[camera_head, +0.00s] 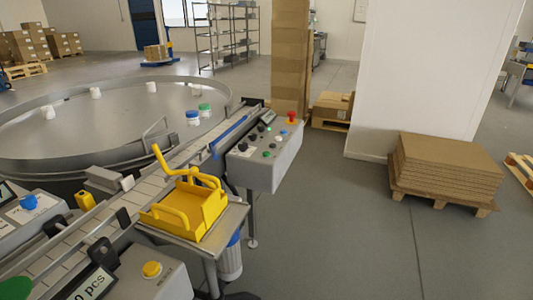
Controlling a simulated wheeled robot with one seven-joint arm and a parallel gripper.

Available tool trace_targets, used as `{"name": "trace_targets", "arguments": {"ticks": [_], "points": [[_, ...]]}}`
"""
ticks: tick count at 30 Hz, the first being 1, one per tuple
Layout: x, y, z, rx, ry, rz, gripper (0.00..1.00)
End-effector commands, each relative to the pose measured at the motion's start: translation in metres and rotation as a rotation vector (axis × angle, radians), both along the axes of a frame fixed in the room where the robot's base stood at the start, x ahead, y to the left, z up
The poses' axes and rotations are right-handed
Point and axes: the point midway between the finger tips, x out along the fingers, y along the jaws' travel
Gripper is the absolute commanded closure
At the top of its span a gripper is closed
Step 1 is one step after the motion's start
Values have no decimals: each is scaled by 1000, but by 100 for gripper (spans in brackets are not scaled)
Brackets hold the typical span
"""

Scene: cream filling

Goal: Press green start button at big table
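A big round grey table (60,125) with a raised rim fills the left of the head view, with white, blue-lidded and green-lidded jars on it. A grey control box (265,172) stands on legs to the right of the table, beside the conveyor. Labels on the box are too small to read. My gripper is not in view.
A yellow tray with handles (187,212) sits on a small stand beside the conveyor (125,200). A box with a yellow button (152,269) is nearer. Flat cardboard (448,165) lies on a pallet at right. The floor (345,235) between is clear.

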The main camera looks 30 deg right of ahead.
Motion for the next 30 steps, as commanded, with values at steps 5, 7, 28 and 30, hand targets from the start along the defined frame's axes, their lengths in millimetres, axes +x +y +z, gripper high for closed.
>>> {"name": "trace_targets", "arguments": {"ticks": [5, 7, 28, 30], "points": [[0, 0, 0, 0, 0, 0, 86], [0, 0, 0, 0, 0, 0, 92], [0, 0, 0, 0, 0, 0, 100], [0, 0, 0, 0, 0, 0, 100]]}}
